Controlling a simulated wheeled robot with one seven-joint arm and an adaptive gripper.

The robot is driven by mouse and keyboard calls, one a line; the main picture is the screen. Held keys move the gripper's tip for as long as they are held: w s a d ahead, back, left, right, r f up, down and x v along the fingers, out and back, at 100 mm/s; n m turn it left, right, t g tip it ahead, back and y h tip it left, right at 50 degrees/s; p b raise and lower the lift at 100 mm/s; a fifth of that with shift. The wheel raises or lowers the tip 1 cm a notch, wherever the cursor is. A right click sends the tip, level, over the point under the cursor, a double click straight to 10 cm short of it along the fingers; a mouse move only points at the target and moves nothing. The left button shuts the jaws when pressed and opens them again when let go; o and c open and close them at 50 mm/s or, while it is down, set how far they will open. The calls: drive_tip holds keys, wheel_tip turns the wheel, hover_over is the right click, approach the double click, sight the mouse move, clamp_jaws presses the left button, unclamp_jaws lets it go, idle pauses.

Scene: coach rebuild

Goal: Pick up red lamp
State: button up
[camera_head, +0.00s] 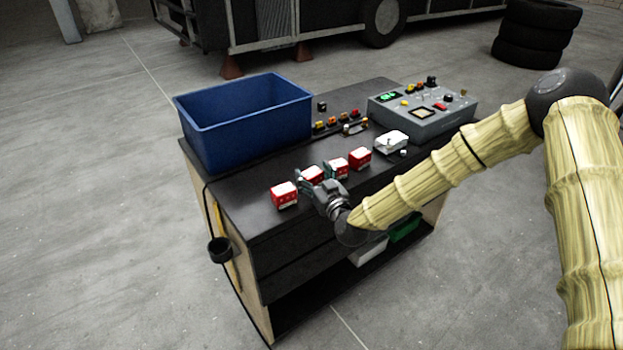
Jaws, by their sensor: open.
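Several small red lamps with white tops stand in a row on the black top of the workbench. The nearest red lamp (284,195) is at the left end, clear of my gripper. A second red lamp (313,173) is right at my gripper (315,175), which is open, with its fingers at either side of that lamp in the picture. The arm hides part of this lamp, and I cannot tell whether the fingers touch it. A third red lamp (338,167) is close to the right finger. Another red lamp (360,157) stands at the right end of the row.
A blue bin (245,130) stands at the back left of the workbench (250,213). A grey control box (425,112) is at the back right. A white part (391,142) and small coloured parts (338,121) lie between.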

drive_tip(key=c, duration=0.9)
drive_tip(key=shift+o, duration=0.2)
drive_tip(key=shift+r, duration=0.1)
